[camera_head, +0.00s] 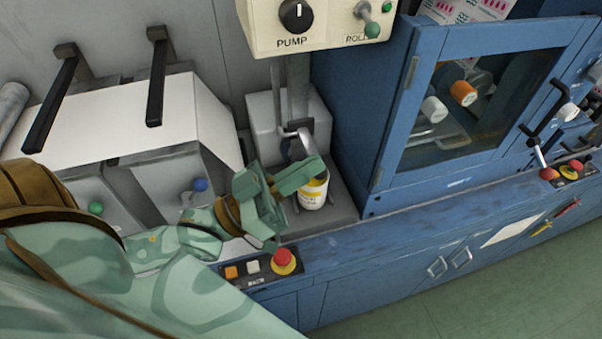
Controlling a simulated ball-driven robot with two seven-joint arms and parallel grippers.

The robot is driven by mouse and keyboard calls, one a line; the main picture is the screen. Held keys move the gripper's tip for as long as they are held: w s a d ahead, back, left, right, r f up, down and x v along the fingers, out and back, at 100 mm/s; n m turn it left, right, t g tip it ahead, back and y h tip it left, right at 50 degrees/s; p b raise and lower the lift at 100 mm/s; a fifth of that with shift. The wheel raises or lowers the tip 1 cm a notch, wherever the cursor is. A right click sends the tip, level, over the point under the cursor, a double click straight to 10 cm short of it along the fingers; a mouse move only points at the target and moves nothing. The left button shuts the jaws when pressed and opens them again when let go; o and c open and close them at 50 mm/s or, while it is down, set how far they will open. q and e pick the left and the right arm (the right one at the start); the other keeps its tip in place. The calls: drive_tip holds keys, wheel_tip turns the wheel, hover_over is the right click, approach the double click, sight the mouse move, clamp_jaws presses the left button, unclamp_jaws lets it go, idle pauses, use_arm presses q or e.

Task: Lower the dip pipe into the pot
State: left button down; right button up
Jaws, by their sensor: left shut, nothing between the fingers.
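The pot (313,195) is a small white container with a yellow label. It stands upright on a grey ledge below the pump panel. My left gripper (306,173) is pale green, shut and empty, in front of the pot's upper left side and hiding part of its rim. I cannot tell whether it touches the pot. Behind and above it, a grey bent pipe (304,140), which looks like the dip pipe, hangs by a dark bracket. Its lower end is hidden by my gripper, so I cannot tell whether it is inside the pot. My right gripper is not in view.
The cream panel (330,25) marked PUMP overhangs the pot. A blue cabinet (395,110) with a window stands close on the right. A red button (283,257) sits on a control strip below my gripper. White sloped covers (120,125) with black handles are at left.

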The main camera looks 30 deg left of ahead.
use_arm(q)
drive_tip(key=shift+s+d+r, duration=0.3)
drive_tip(key=shift+s+d, duration=0.05)
drive_tip(key=shift+s, duration=0.25)
drive_tip(key=shift+s+d+r, duration=0.3)
drive_tip(key=shift+s+d, duration=0.05)
drive_tip(key=shift+s, duration=0.3)
drive_tip(key=shift+s+d+r, duration=0.3)
drive_tip(key=shift+s+d, duration=0.05)
drive_tip(key=shift+s, duration=0.25)
